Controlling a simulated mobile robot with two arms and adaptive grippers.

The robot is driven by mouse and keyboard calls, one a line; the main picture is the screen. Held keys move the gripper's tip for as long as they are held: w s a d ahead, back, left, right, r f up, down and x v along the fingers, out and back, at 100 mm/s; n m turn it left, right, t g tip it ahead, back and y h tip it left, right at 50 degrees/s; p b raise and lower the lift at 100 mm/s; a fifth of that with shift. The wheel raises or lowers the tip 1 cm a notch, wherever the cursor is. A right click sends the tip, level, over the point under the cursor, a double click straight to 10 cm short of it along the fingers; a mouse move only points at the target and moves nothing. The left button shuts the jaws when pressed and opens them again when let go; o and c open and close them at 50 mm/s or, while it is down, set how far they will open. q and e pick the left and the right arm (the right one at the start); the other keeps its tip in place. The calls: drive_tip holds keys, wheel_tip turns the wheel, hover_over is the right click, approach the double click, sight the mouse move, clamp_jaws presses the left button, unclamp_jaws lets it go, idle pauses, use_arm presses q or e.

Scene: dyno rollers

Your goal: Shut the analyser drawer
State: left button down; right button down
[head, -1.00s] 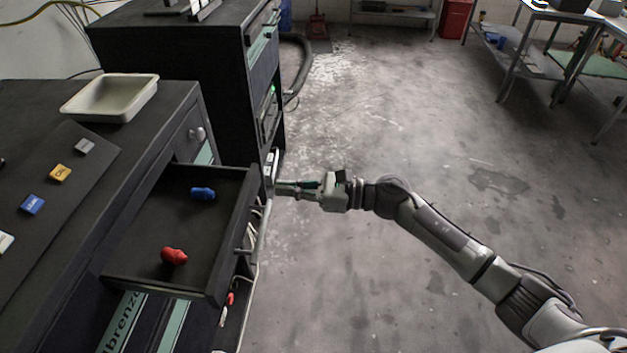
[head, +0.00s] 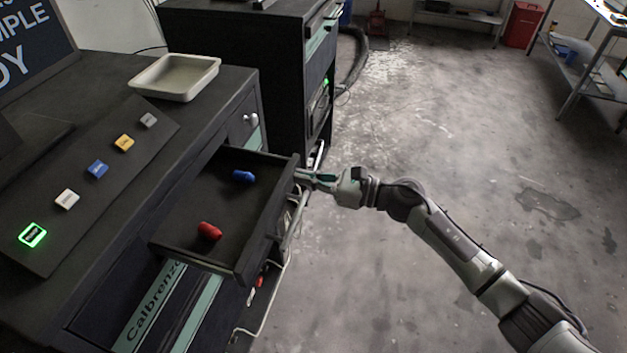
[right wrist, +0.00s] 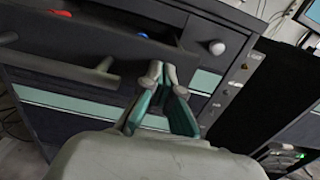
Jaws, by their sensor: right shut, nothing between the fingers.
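The analyser drawer (head: 219,254) stands pulled out of the dark cabinet in the head view. A blue object (head: 243,176) and a red object (head: 209,231) lie in it. My right gripper (head: 300,176) is shut and empty at the drawer's front, near its far corner. In the right wrist view its fingertips (right wrist: 163,72) are close to the drawer front (right wrist: 110,42), beside the end of the bar handle (right wrist: 62,70). I cannot tell whether they touch. My left gripper is not in view.
A white tray (head: 175,78) sits on the cabinet top, behind a sloped panel with several coloured buttons (head: 97,169), one lit green. A second dark cabinet (head: 240,50) stands beyond. Cables hang below the drawer. The floor at right is clear.

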sight(224, 163)
drive_tip(key=b+x, duration=1.1)
drive_tip(key=x, duration=0.8)
drive_tip(key=shift+w+a+f, duration=0.1)
drive_tip(key=shift+a+f, duration=0.05)
drive_tip(key=shift+a, duration=0.15)
drive_tip(key=shift+r, duration=0.3)
drive_tip(key=shift+r, duration=0.1)
